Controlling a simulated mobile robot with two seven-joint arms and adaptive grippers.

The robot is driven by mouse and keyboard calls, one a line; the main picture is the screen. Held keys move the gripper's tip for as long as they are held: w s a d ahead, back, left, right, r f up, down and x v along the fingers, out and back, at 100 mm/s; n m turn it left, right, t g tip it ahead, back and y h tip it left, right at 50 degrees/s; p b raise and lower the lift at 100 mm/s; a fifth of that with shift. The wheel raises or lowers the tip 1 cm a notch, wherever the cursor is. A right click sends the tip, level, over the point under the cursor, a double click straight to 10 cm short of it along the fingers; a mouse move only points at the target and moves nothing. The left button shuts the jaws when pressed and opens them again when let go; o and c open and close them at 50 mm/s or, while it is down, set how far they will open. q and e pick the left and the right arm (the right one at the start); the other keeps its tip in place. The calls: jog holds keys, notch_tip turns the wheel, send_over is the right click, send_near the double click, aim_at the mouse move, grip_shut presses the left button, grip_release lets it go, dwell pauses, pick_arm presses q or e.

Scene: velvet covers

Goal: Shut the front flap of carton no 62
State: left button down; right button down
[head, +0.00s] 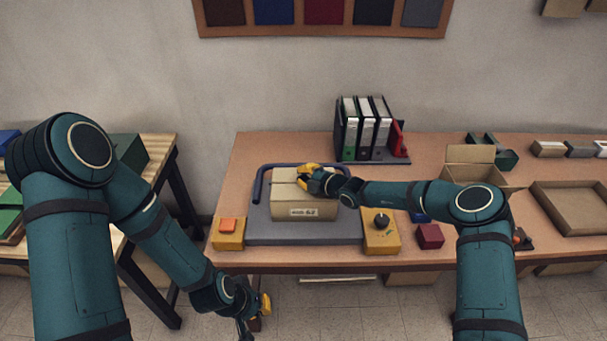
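The carton (284,208) is a small tan box on a grey pad in the middle of the long table. Its front bears a pale label (304,212) that seems to read 62. Its top looks mostly covered, but my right gripper hides part of it, and I cannot tell how the front flap lies. My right gripper (305,176), with yellow fingertips, is at the top of the carton; contact is unclear. My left gripper (262,308) hangs low in front of the table, away from the carton. The finger gap of both is too small to judge.
The grey pad (262,225) has a dark blue rail (258,185) behind it. A yellow block with an orange top (228,233) and a yellow knob box (381,236) flank it. Binders (366,125) stand behind. An open carton (470,165) and shallow tray (575,207) are right.

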jog(key=shift+r, duration=0.1)
dwell(0.4)
jog(key=d+r+p, duration=0.3)
jog(key=d+r, duration=0.4)
jog(key=r, duration=0.4)
jog(key=s+a+f+n+g+h+b, duration=0.2)
jog(key=s+f+n+g+b, duration=0.1)
jog(key=s+f+n, duration=0.65)
jog(key=s+a+f+n+g+h+b, duration=0.15)
jog(key=s+f+n+g, duration=0.25)
jog(key=s+f+n, duration=0.55)
jog(key=s+d+f+n+h+b, duration=0.2)
jog(key=s+f+n+b, duration=0.1)
jog(key=s+n, duration=0.6)
jog(key=s+d+f+n+g+h+b, duration=0.1)
jog(key=s+d+f+n+b, duration=0.2)
jog(key=n, duration=1.5)
jog(key=s+f, duration=0.3)
jog(key=s, duration=0.4)
jog(key=shift+s+d+f+h+b, duration=0.25)
jog(key=shift+s+d+h+b, duration=0.05)
jog(key=shift+d+h+b, duration=0.05)
